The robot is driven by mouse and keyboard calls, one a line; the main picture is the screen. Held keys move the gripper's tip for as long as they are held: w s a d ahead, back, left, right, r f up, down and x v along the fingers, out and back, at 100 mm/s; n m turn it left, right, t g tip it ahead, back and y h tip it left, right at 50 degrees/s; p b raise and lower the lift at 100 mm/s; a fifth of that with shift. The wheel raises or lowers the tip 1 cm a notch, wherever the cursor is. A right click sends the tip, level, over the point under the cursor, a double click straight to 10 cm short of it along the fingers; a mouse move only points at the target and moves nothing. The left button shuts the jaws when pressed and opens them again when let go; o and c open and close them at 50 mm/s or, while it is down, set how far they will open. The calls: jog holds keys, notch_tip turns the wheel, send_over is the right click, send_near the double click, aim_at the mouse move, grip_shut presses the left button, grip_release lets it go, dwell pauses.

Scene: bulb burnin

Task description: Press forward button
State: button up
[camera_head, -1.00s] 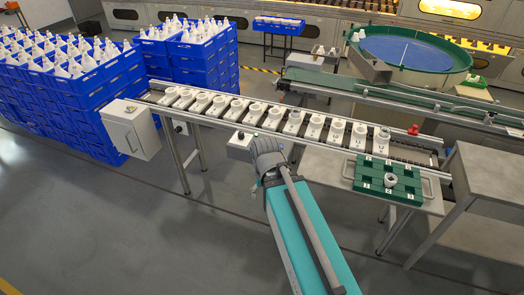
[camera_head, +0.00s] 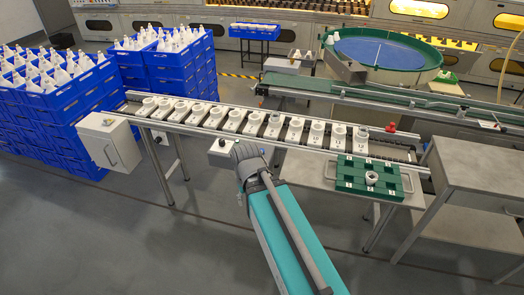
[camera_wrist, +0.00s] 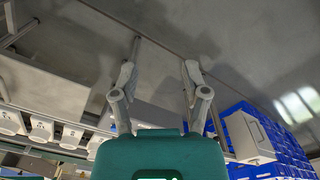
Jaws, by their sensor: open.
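A small pale control box (camera_head: 221,154) hangs on the front side of the conveyor (camera_head: 262,132), left of my arm's end in the head view. A small dark spot shows on its top; I cannot tell which button this is, and no label is readable. The grey wrist end of my arm is close to the box's right side, with no contact visible. My gripper (camera_wrist: 160,68) shows in the wrist view with its two fingers apart and nothing between them. Its fingers are hidden or unclear in the head view.
A larger grey cabinet (camera_head: 109,143) is at the conveyor's left end; it also shows in the wrist view (camera_wrist: 247,138). White numbered holders ride the conveyor. A green tray (camera_head: 367,183) sits at the right. Blue crates (camera_head: 182,68) stand behind left. Floor in front is open.

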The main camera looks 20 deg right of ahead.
grip_shut()
dwell(1.2)
